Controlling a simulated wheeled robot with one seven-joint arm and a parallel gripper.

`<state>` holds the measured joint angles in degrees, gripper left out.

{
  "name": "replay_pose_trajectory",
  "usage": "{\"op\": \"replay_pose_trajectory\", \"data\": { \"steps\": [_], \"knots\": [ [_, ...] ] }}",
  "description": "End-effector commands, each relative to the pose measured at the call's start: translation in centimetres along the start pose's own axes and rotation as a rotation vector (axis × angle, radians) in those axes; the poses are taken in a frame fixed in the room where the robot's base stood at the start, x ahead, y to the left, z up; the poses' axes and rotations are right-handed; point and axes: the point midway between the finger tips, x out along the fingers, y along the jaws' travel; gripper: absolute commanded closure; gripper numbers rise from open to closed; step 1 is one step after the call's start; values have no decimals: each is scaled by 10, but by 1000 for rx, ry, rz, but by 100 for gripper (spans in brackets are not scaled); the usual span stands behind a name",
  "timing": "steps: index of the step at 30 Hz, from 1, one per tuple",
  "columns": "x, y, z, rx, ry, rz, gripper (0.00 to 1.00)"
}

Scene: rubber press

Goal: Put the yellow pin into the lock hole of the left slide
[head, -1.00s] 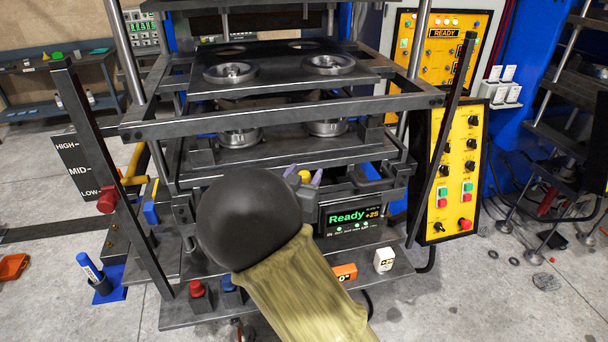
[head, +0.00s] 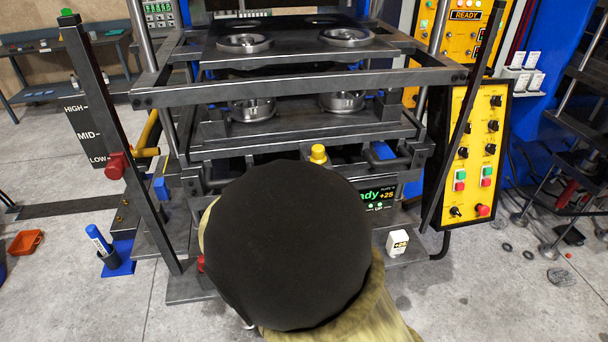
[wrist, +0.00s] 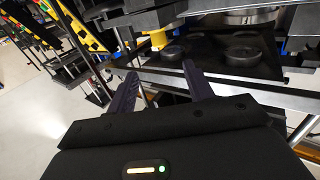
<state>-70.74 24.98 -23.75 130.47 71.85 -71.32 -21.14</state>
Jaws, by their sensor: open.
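The yellow pin (head: 318,153) stands upright at the front middle of the press's lower level, just above my arm in the head view. In the wrist view its yellow head (wrist: 158,40) shows beyond my fingertips. My gripper (wrist: 160,78) is open with nothing between its two purple fingers, and it is apart from the pin. In the head view my gripper is hidden behind the large black round part of my arm. The pin's lower end, the left slide and its lock hole cannot be made out clearly.
A grey frame bar (head: 300,83) crosses the press above the pin. A red knob (head: 117,165) sits on the left post. A partly covered display (head: 380,197) and a white block (head: 397,243) are at front right. A blue marker (head: 98,238) stands on the left.

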Motion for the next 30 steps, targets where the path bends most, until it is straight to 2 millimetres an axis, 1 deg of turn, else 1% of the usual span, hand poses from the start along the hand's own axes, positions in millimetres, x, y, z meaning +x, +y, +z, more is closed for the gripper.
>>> {"op": "replay_pose_trajectory", "data": {
  "steps": [1,3,7,30],
  "knots": [
    [-10,-1,2,2,-1,-4,48],
    [-19,-1,2,1,-1,-3,48],
    [-29,0,0,1,0,-1,48],
    [-30,0,0,0,0,0,48]
  ]
}}
